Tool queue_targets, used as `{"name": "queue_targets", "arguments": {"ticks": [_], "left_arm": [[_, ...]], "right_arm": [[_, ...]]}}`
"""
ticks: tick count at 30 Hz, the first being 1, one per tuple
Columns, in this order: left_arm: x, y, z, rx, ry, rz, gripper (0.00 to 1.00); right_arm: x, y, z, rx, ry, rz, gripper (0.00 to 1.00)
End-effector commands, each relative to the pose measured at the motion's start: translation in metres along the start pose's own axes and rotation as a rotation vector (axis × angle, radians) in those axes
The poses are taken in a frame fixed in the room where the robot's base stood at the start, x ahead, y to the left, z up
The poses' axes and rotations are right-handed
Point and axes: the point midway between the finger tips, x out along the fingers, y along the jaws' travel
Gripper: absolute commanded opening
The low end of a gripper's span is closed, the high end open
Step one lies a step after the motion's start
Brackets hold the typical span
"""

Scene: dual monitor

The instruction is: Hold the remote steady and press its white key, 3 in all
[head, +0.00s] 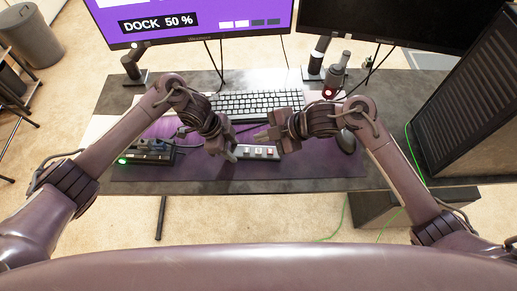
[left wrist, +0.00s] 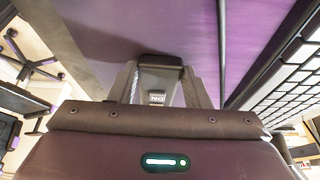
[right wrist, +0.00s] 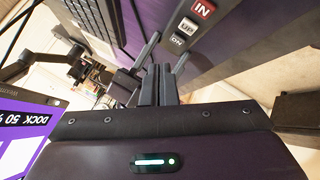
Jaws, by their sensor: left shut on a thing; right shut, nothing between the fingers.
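The grey remote (head: 262,157) lies along the front of the purple mat, with a row of small keys on top. My left gripper (head: 231,154) is shut on its left end; the left wrist view shows the remote (left wrist: 160,67) between the fingers. My right gripper (head: 262,135) is shut and empty, above and behind the remote. Its fingertips appear apart from the keys.
The left monitor (head: 185,18) reads "DOCK 50 %" with two white bars lit; the right monitor (head: 375,20) is dark. A keyboard (head: 258,103) lies behind the grippers. A dock with a green light (head: 148,157) sits left, a mouse (head: 346,141) right, a black tower (head: 470,95) far right.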

Motion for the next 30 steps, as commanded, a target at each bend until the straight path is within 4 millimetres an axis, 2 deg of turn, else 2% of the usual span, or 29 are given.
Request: {"name": "queue_targets", "arguments": {"ticks": [3,10,30], "left_arm": [[0.000,0.000,0.000,0.000,0.000,0.000,0.18],[0.000,0.000,0.000,0.000,0.000,0.000,0.18],[0.000,0.000,0.000,0.000,0.000,0.000,0.18]], "right_arm": [[0.011,-0.009,0.008,0.002,0.001,-0.002,0.00],[0.024,-0.017,0.017,0.000,0.001,-0.001,0.00],[0.026,-0.019,0.019,-0.001,0.000,0.000,0.00]]}}
